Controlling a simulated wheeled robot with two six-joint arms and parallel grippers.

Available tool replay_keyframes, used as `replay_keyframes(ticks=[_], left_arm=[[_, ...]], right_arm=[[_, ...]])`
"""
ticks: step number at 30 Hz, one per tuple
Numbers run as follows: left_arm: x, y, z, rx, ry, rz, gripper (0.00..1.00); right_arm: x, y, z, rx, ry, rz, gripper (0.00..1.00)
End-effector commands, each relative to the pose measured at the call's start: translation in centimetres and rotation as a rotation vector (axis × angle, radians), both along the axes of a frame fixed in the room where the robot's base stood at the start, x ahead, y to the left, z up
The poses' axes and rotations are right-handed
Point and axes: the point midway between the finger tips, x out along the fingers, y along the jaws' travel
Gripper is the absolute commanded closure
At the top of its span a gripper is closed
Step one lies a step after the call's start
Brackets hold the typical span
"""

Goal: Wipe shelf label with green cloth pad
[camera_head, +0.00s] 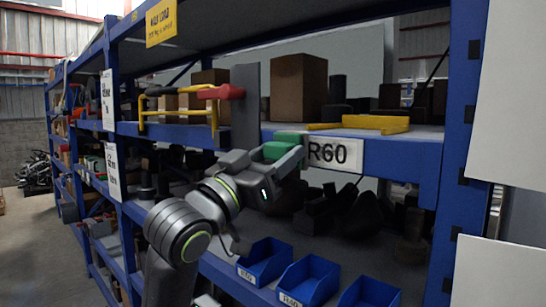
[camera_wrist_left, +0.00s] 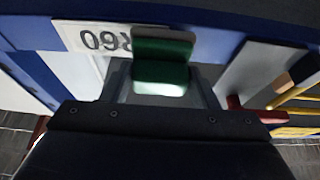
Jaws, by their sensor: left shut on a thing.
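The white shelf label (camera_head: 335,153) with black text ending in R60 is on the blue shelf beam. My left gripper (camera_head: 291,155) is shut on the green cloth pad (camera_head: 281,149), at the label's left end. In the left wrist view the green pad (camera_wrist_left: 162,66) sits between the fingers of my left gripper (camera_wrist_left: 165,85). It overlaps the right part of the upside-down label (camera_wrist_left: 98,39) there and hides some of its text. The pad appears to be at the label's face, but I cannot tell whether it touches. My right gripper is in neither view.
Above the label, the shelf holds a brown box (camera_head: 298,87), a yellow bracket (camera_head: 372,124) and a red-handled item (camera_head: 221,92). Blue bins (camera_head: 308,280) stand on the shelf below. A blue upright (camera_head: 463,130) stands to the right.

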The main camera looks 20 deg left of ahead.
Motion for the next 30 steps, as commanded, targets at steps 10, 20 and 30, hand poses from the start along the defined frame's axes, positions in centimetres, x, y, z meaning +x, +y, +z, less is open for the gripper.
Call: replay_keyframes(ticks=[10, 20, 30], left_arm=[[0.6, -0.3, 0.0, -0.001, -0.001, -0.001, 0.65], [0.7, -0.9, 0.0, -0.002, -0.001, -0.003, 0.65], [-0.8, -3.4, 0.0, -0.003, -0.002, -0.004, 0.65]], right_arm=[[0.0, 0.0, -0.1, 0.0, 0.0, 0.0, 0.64], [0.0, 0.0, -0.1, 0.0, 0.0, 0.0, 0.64], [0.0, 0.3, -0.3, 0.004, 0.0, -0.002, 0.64]])
